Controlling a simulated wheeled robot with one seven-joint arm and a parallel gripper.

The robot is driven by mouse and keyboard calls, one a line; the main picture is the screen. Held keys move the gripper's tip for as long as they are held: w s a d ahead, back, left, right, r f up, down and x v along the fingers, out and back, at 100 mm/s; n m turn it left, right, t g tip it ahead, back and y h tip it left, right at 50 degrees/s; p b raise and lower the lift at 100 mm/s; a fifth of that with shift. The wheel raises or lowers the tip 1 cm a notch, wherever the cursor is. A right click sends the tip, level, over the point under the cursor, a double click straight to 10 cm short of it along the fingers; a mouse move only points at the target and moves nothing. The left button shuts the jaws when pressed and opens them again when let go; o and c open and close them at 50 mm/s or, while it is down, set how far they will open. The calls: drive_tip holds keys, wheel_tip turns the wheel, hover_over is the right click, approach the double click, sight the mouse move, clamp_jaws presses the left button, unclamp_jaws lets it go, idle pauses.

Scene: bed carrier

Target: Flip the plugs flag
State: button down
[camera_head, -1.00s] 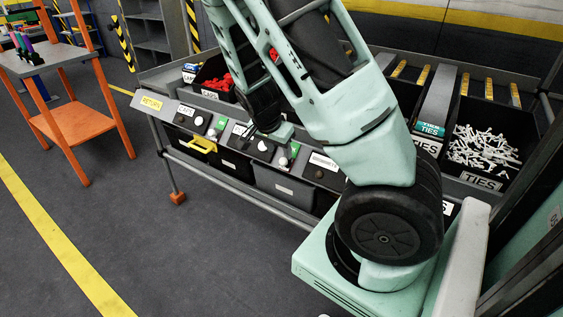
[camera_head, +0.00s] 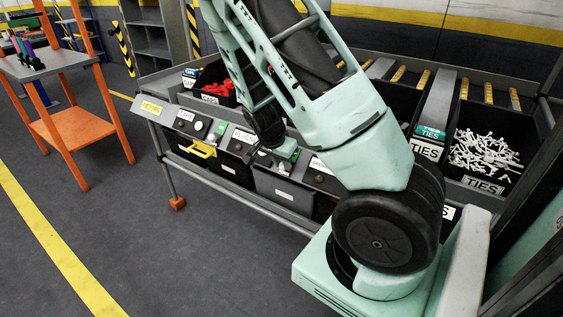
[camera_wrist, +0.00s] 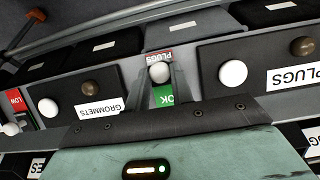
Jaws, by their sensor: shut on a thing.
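The plugs flag (camera_wrist: 163,98) is in the middle of the wrist view, with a green OK face and a red strip above a round white knob (camera_wrist: 159,72). My gripper (camera_wrist: 160,76) is shut on this knob, one finger on each side. The PLUGS label (camera_wrist: 292,77) is to the right, upside down in this view. In the head view my gripper (camera_head: 284,152) is at the front panel of the rack, and its green-tipped end partly hides the flag.
A grommets label (camera_wrist: 97,108) and a red LOW flag (camera_wrist: 14,99) are to the left in the wrist view. Bins of red parts (camera_head: 219,88) and white ties (camera_head: 484,150) stand behind the panel.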

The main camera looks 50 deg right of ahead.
drive_tip(key=d+r+p, duration=0.2)
drive_tip(key=d+r, duration=0.1)
drive_tip(key=shift+w+r, duration=0.1)
drive_tip(key=shift+r, duration=0.1)
drive_tip(key=shift+d, duration=0.3)
drive_tip(key=shift+w+r, duration=0.1)
drive_tip(key=c, duration=1.2)
unclamp_jaws()
drive_tip(key=p+v, duration=0.5)
drive_tip(key=v, duration=1.2)
drive_tip(key=shift+r, duration=0.25)
